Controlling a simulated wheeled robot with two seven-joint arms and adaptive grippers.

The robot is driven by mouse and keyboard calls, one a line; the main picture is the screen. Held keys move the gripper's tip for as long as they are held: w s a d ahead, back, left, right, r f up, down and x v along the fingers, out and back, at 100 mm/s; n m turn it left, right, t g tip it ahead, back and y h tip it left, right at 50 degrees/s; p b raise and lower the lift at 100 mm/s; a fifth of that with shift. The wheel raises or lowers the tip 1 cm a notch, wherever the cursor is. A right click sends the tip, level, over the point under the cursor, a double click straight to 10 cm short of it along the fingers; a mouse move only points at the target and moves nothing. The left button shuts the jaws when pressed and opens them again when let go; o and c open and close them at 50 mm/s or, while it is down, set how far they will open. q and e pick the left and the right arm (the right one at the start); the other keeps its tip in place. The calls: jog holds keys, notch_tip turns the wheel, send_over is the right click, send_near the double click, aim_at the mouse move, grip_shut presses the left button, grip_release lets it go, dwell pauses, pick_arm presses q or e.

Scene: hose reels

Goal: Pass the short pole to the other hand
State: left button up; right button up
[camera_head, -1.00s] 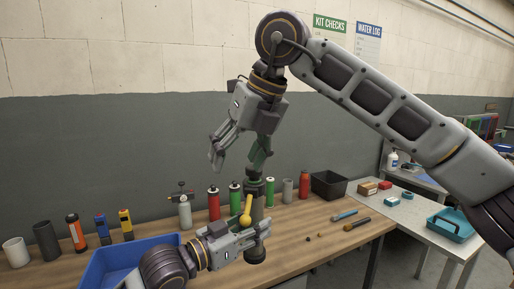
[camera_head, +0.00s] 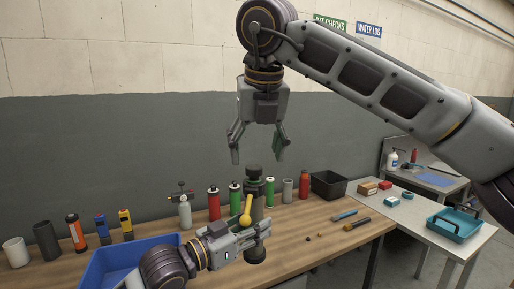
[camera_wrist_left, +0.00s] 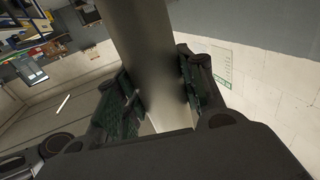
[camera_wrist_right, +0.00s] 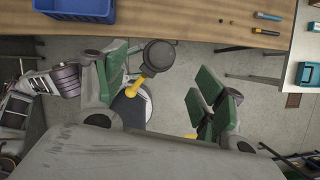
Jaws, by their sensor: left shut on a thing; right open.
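The short pole (camera_head: 258,196) is a grey upright cylinder with a dark cap on top and a yellow lever (camera_head: 246,208) at its side. My left gripper (camera_head: 262,230) is shut around its lower part; in the left wrist view the pole (camera_wrist_left: 150,55) runs between the two fingers. My right gripper (camera_head: 258,160) points down, open and empty, with its fingertips around the height of the pole's cap. In the right wrist view the cap (camera_wrist_right: 159,56) appears closer to the left finger, with no contact visible.
A blue bin (camera_head: 118,262) stands at the bench's left. Several bottles and cylinders line the back, including a red one (camera_head: 304,186), with a black bin (camera_head: 328,184) to their right. Two tools (camera_head: 356,224) lie on the bench. A side table (camera_head: 420,205) holds a teal tray.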

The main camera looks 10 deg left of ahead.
aim_at(254, 179)
jog(key=shift+x, duration=5.95)
jog(key=c, duration=1.2)
pick_arm(q)
jog(key=o, duration=1.4)
pick_arm(e)
jog(key=shift+c, duration=0.7)
